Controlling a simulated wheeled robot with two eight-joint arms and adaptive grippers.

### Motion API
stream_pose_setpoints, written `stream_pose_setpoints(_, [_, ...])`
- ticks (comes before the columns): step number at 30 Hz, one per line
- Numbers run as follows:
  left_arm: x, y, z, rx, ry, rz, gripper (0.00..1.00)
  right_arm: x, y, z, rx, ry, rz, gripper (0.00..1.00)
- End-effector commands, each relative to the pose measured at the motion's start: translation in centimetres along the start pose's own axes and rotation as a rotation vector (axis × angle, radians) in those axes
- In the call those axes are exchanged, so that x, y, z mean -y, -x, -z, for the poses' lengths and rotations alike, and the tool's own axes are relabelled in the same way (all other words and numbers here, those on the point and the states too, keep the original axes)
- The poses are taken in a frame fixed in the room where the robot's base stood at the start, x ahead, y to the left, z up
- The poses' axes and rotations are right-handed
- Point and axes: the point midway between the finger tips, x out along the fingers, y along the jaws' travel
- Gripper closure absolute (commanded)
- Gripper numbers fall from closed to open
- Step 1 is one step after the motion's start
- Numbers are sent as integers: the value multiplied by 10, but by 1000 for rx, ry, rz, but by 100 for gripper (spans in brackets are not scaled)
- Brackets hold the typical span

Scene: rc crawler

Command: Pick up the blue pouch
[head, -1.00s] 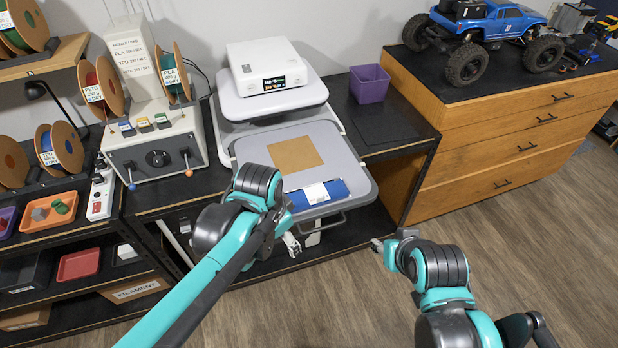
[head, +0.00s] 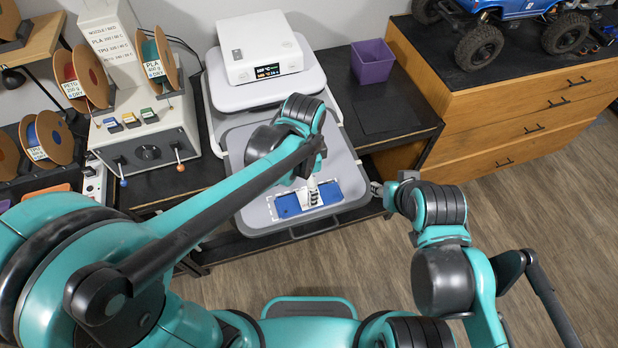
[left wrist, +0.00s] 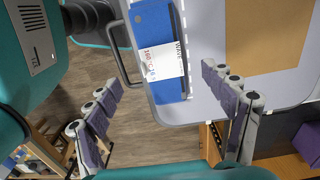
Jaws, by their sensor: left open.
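The blue pouch (head: 287,205) with a white printed label lies flat near the front edge of a grey tray (head: 252,217) of a press-like machine. In the left wrist view the pouch (left wrist: 152,30) shows between the fingers, its label facing the camera. My left gripper (head: 313,193) is open above the middle of the pouch and hides part of it and its label. In the left wrist view the fingers of this gripper (left wrist: 162,76) stand wide apart on either side of the pouch. My right gripper (head: 378,190) is small and partly hidden right of the tray; its jaws are unclear.
A tan sheet (left wrist: 265,40) lies on the tray. A dark handle (left wrist: 122,60) runs along the tray's front edge. A white control box (head: 258,50) stands on the machine behind. A purple bin (head: 372,62) and a wooden drawer cabinet (head: 520,105) are at the right.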

Motion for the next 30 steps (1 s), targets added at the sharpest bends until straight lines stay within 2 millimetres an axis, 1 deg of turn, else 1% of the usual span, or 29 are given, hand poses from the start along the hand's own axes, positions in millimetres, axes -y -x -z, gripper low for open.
stream_pose_setpoints(2, [0, -2, 0, 0, -1, 0, 17, 0, 0, -1, 0, 0, 0, 60])
stream_pose_setpoints(5, [0, -11, 1, 0, 0, 0, 17, 0, -2, -2, 0, 0, 0, 60])
stream_pose_setpoints(11, [-1, -35, 3, 0, 0, 0, 17, 0, -6, -5, 0, 0, 0, 60])
stream_pose_setpoints(16, [-4, -62, 9, 0, 0, 0, 17, 0, -10, -7, 0, 0, 0, 60])
stream_pose_setpoints(19, [-4, -74, 8, 0, 1, 0, 17, 0, -12, -8, 0, 0, 0, 60])
stream_pose_setpoints(22, [-4, -78, 8, 0, 1, 0, 17, 0, -12, -9, 0, 0, 0, 60])
stream_pose_setpoints(28, [-4, -78, 8, 0, 1, 0, 17, 0, -12, -8, 0, 0, 0, 60])
stream_pose_setpoints(29, [-4, -78, 8, 0, 1, 0, 22, 0, -12, -8, 0, 0, 0, 60])
stream_pose_setpoints(30, [-4, -78, 8, 0, 1, 0, 33, 0, -12, -8, 0, 0, 0, 60])
